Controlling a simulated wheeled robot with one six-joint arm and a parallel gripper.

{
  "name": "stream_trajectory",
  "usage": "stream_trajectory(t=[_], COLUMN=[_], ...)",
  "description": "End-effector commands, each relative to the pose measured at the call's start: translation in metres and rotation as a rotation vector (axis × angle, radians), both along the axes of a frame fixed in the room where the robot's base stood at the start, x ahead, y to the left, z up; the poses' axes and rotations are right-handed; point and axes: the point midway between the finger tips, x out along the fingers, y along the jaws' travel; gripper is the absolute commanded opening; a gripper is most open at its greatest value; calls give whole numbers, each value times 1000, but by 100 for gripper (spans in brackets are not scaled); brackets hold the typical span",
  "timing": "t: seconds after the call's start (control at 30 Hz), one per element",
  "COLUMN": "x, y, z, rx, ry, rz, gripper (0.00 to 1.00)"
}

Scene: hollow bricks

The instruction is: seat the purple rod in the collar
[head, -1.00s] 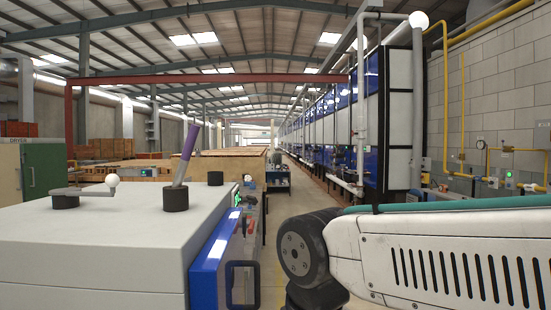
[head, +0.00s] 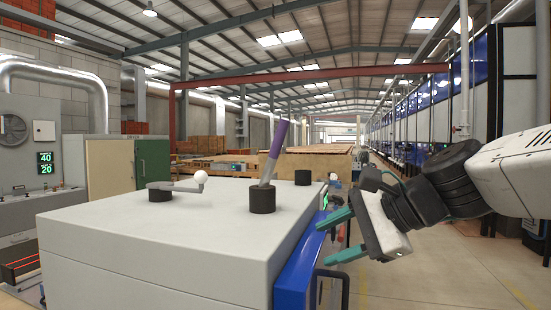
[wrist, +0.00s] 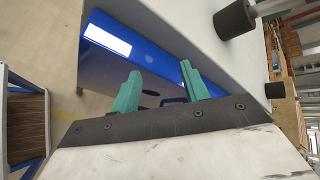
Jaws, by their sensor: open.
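The purple rod (head: 274,145) has a grey lower part and leans to the right in the black collar (head: 262,200) on top of the pale grey cabinet. Its lower end is hidden inside the collar, so its depth cannot be told. The fingers also show apart in the wrist view (wrist: 160,70).
On the cabinet (head: 170,228) stand a second black cylinder (head: 302,177) and a black post with a grey arm and white ball (head: 201,177). The blue panel (head: 300,262) with its handle is close to my fingers. Open floor (head: 430,280) lies right.

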Motion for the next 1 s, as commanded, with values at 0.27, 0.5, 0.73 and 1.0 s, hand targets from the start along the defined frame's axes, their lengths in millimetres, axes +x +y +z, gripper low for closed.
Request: stream_trajectory(t=[0.27,0.5,0.73,1.0], x=[85,114,127,144], y=[35,39,58,88], z=[91,119,120,115], rx=[752,984,991,988], ry=[374,504,507,507], rz=[-250,-294,-295,-294], gripper=[45,45,45,45])
